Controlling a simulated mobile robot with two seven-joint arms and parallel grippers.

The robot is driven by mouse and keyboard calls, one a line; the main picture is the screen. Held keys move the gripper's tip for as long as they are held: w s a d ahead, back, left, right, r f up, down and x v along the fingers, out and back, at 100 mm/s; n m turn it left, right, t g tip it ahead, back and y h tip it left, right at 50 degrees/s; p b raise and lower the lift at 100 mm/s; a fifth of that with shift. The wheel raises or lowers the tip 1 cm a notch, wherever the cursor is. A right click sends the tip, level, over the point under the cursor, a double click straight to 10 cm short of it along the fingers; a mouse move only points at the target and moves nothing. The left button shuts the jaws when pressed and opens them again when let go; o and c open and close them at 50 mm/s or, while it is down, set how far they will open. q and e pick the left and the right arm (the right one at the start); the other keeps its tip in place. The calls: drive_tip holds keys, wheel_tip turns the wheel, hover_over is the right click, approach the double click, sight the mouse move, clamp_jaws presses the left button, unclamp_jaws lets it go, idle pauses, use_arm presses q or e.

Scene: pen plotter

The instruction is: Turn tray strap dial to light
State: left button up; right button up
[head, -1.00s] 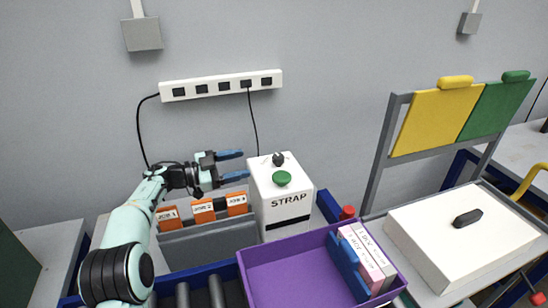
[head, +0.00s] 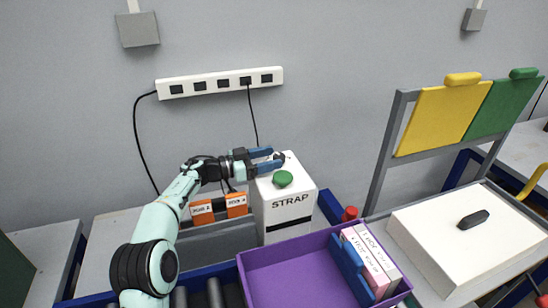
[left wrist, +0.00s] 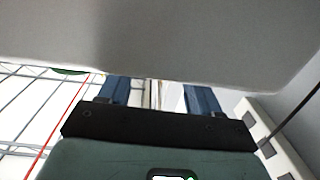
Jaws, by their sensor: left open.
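The white box marked STRAP (head: 288,212) stands upright in the middle of the head view, with a green round button (head: 282,179) on its top. The small dark dial (head: 281,157) is on the box top behind the button and is partly covered by my fingers. My left gripper (head: 269,159) is open, with its blue fingertips at the dial, one on the far side and one on the near side. I cannot tell whether they touch it. The left wrist view shows both blue fingers (left wrist: 157,94) apart; the dial is not clear there. My right gripper is not in view.
Orange labelled cards (head: 219,208) stand in a grey holder left of the box. A power strip (head: 219,82) is on the wall behind. A white case (head: 455,240) is at right.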

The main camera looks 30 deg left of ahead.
use_arm(q)
drive_tip(key=shift+x, duration=1)
drive_tip(key=c, duration=1)
drive_tip(key=shift+c, duration=0.2)
drive_tip(key=shift+d, duration=0.1)
drive_tip(key=shift+n+t+y+b, duration=0.4)
drive_tip(key=shift+n+t+y, duration=0.1)
drive_tip(key=shift+n+y, duration=0.15)
drive_tip(key=shift+y, duration=0.25)
